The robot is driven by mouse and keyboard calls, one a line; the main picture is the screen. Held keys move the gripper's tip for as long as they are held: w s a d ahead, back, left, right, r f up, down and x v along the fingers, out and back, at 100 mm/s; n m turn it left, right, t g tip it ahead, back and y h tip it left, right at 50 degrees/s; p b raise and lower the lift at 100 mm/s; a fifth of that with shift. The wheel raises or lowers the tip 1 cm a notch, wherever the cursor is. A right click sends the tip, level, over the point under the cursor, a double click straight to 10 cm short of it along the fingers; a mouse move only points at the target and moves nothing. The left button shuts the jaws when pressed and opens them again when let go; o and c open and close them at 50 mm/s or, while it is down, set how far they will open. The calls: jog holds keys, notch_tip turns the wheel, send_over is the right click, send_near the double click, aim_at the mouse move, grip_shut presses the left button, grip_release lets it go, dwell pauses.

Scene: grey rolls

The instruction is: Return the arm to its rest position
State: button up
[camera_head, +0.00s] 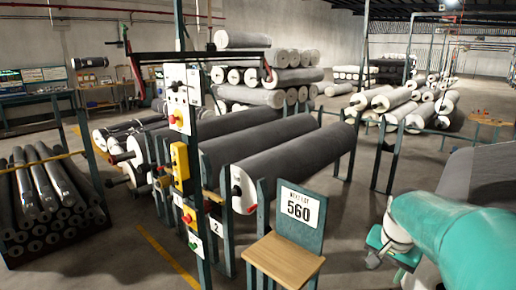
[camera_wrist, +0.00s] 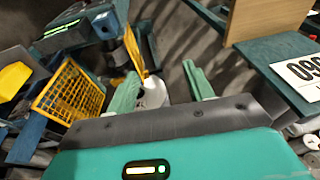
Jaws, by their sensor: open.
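My gripper (camera_wrist: 160,74) shows in the wrist view with its two pale green fingers apart and nothing held between them. A whitish round thing (camera_wrist: 154,93) shows between and beyond the fingers; I cannot tell what it is or how far off. In the head view my teal arm (camera_head: 450,232) is at the lower right, beside the stand with the sign. The finger opening cannot be made out there.
A stand with a wooden seat (camera_head: 284,260) and a 560 sign (camera_head: 298,206) is front centre. Grey rolls (camera_head: 290,150) lie on racks behind it. A control post (camera_head: 181,165) stands left of centre. Yellow mesh (camera_wrist: 70,92) is left in the wrist view. Open floor (camera_head: 350,215) lies right of the stand.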

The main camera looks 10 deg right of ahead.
jog(key=s+a+r+n+t, duration=0.1)
jog(key=s+a+n, duration=0.3)
jog(key=s+a, duration=0.3)
jog(key=s+a+r+n+t+y, duration=0.1)
jog(key=s+a+n, duration=0.4)
jog(key=a, duration=0.7)
jog(key=shift+s+a+r+n+t, duration=0.25)
jog(key=shift+s+r+t, duration=0.3)
jog(key=shift+s, duration=0.7)
